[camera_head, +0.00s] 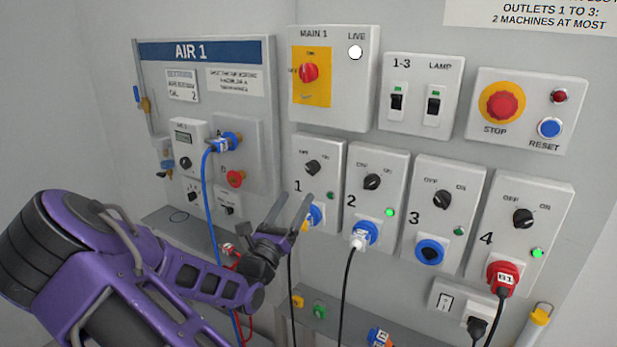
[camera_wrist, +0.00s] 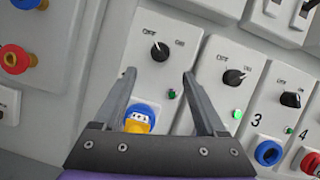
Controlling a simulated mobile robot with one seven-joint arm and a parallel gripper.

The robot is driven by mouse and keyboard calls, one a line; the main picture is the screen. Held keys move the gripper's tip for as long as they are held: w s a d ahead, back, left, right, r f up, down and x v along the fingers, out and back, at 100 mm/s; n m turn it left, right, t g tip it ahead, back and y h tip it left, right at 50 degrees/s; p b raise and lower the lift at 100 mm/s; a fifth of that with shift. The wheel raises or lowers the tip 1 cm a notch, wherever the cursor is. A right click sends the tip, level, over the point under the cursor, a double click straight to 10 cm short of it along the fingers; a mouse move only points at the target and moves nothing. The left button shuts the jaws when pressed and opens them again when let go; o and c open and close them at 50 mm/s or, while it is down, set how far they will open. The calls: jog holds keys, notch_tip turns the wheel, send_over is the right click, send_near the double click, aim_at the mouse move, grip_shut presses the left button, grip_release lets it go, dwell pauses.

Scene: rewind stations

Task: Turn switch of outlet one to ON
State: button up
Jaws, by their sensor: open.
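The switch of outlet one (camera_head: 312,167) is a black rotary knob on a white box marked 1, between OFF and ON labels. In the wrist view the knob (camera_wrist: 160,51) has its white mark toward the OFF side, upper left. Its small lamp (camera_wrist: 171,94) looks dark green, dimmer than the lit lamp of outlet two (camera_wrist: 237,114). My gripper (camera_head: 296,197) is open and empty in front of box 1. In the wrist view its fingertips (camera_wrist: 158,75) are spread either side, just below the knob, apart from it. A blue socket with a yellow plug (camera_wrist: 140,118) shows between the fingers.
Outlet two's knob (camera_head: 372,181) is close on the right, with outlets three (camera_head: 436,199) and four beyond. A blue air hose (camera_head: 210,200) hangs at the left under the AIR 1 panel. The MAIN 1 switch (camera_head: 309,72) and red STOP button (camera_head: 502,102) are above.

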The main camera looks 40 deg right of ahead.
aim_at(310, 174)
jog(key=x, duration=0.8)
jog(key=shift+w+d+r, duration=0.15)
jog(key=shift+d, duration=0.2)
grip_shut()
